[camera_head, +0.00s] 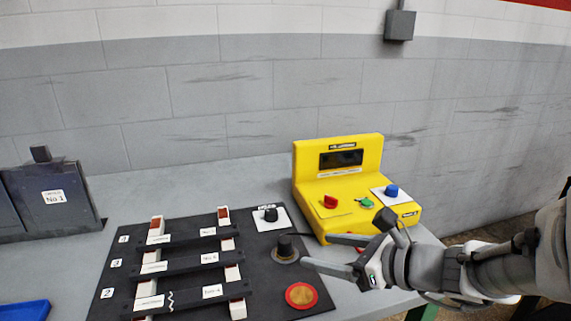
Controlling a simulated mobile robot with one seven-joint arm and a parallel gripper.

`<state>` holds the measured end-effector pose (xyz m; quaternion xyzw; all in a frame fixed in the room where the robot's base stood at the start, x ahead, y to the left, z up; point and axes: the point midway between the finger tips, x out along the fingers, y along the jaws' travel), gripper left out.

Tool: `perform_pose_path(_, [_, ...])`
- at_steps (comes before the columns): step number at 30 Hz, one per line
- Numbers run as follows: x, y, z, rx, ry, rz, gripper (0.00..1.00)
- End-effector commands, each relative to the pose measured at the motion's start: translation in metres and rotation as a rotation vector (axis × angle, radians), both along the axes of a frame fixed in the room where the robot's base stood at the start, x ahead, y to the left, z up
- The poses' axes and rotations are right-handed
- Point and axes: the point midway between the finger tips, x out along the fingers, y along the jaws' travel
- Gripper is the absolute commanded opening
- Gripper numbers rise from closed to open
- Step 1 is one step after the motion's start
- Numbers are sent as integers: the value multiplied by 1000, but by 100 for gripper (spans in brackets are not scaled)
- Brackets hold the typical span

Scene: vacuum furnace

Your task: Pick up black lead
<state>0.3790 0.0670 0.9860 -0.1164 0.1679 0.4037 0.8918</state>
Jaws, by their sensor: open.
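A black cylindrical piece (287,246), which looks like the black lead, stands upright on a round grey-brown base on the black board. I cannot see a wire on it. My gripper (316,250) comes in from the right with its two fingers apart and pointing left. The fingertips are just right of the black piece, and it does not look to be between them. The gap between the fingers looks empty.
A yellow meter box (340,190) with red, green and blue controls stands close behind my gripper. The black board (262,303) carries a black knob (271,214), a red-rimmed brass disc (301,296) and several dark bars. Dark panels (52,200) and a blue tray (25,311) are left.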

Motion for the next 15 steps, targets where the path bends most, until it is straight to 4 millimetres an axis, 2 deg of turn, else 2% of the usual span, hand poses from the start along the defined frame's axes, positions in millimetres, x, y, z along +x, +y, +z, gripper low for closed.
perform_pose_path(1, [6,-7,-15,28,20,-46,78])
perform_pose_path(6, [15,-16,-23,63,46,-115,78])
perform_pose_path(15, [36,3,-29,65,50,-113,78])
